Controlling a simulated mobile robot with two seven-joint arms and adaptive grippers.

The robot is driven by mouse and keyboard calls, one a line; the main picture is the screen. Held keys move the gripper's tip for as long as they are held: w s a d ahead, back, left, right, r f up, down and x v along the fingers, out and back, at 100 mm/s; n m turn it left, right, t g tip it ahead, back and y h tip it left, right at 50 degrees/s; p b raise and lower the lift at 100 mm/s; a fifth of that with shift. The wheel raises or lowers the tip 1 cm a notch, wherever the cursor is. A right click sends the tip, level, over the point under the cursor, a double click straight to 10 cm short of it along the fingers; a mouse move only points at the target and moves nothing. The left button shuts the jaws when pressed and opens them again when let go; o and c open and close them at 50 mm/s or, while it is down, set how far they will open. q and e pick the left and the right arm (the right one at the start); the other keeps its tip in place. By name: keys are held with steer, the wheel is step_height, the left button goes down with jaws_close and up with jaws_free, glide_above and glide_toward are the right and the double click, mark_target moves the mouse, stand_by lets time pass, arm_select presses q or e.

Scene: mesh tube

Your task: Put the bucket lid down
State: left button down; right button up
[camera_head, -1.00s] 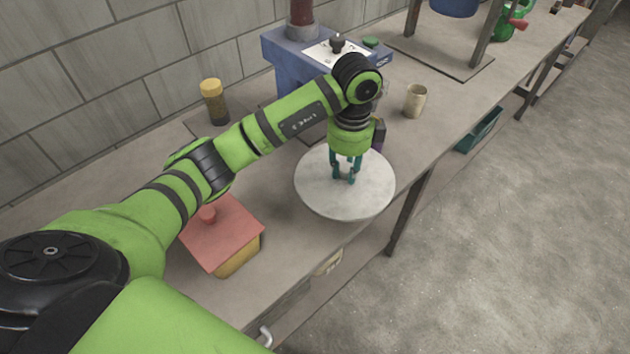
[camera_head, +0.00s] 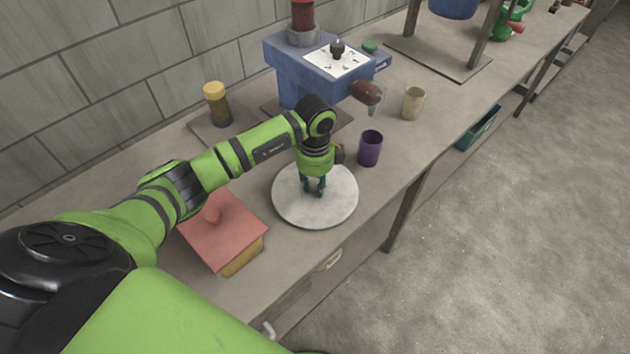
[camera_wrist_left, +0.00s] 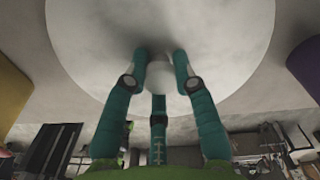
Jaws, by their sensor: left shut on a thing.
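The bucket lid (camera_head: 338,208) is a round, pale grey disc in the head view, at the front part of the workbench. My left gripper (camera_head: 314,190) points down at its middle and is shut on its small knob. In the left wrist view the teal fingers (camera_wrist_left: 160,75) close around the pale knob, with the lid (camera_wrist_left: 85,35) filling the top of the picture. The lid looks level and close to the bench top; I cannot tell whether it touches it. My right gripper is not in view.
A red-lidded yellow box (camera_head: 222,235) stands left of the lid. A purple cup (camera_head: 370,148) is just right of it, with a beige cup (camera_head: 413,103) further back. A blue machine (camera_head: 300,75) stands behind. The bench's front edge is close to the lid.

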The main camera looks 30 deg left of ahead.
mark_target(315, 183)
arm_select(q)
steer(key=shift+f, duration=0.1)
steer(key=c, duration=1)
jaws_free()
step_height(315, 183, up, 12)
steer(key=b, duration=0.2)
